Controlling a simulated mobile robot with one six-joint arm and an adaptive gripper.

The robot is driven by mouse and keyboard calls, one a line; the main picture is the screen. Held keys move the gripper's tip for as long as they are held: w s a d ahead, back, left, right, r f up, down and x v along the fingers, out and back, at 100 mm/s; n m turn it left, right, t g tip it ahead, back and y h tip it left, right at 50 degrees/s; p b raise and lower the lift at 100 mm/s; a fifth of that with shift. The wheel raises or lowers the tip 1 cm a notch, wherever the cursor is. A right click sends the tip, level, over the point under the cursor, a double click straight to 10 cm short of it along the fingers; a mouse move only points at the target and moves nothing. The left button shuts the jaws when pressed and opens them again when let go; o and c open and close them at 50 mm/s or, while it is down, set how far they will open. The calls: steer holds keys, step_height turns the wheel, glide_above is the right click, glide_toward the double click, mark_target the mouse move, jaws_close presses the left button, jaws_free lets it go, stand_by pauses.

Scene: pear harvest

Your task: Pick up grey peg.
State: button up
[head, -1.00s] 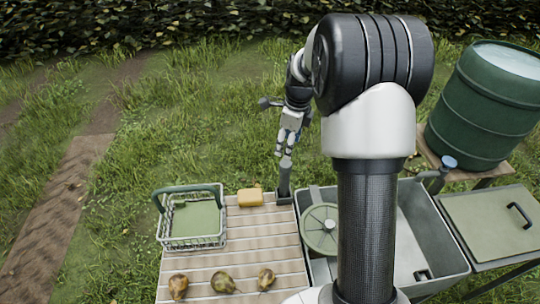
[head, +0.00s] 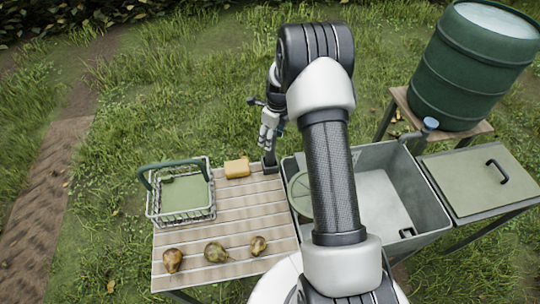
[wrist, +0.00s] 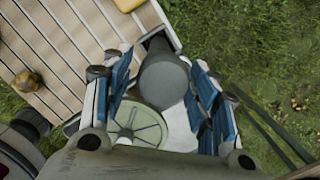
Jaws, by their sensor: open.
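The grey peg (wrist: 164,82) shows in the wrist view as a smooth rounded cylinder seen end-on, lying between my two blue-padded fingers. My gripper (wrist: 162,90) is open around it in that view, with gaps at the sides; I cannot tell whether a finger touches it. In the head view the grey peg (head: 269,160) stands upright in a dark base at the far right corner of the slatted table (head: 235,205). My gripper (head: 268,133) points down just above and behind it there, partly overlapping it. The depth between fingertips and peg is unclear.
A yellow sponge (head: 237,168) lies left of the peg. A wire basket (head: 182,213) and several pears (head: 216,252) stand on the table. A grey sink (head: 430,205) with a round green lid (head: 299,192) adjoins at right. A green barrel (head: 478,65) stands behind.

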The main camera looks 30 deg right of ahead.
mark_target(269, 155)
steer(key=f, duration=0.3)
steer(key=w+f, duration=0.1)
steer(key=f, duration=0.1)
steer(key=shift+a+f+b, duration=0.1)
steer(key=shift+a+b, duration=0.15)
steer(key=shift+b, duration=0.15)
steer(key=shift+c, duration=0.4)
jaws_close()
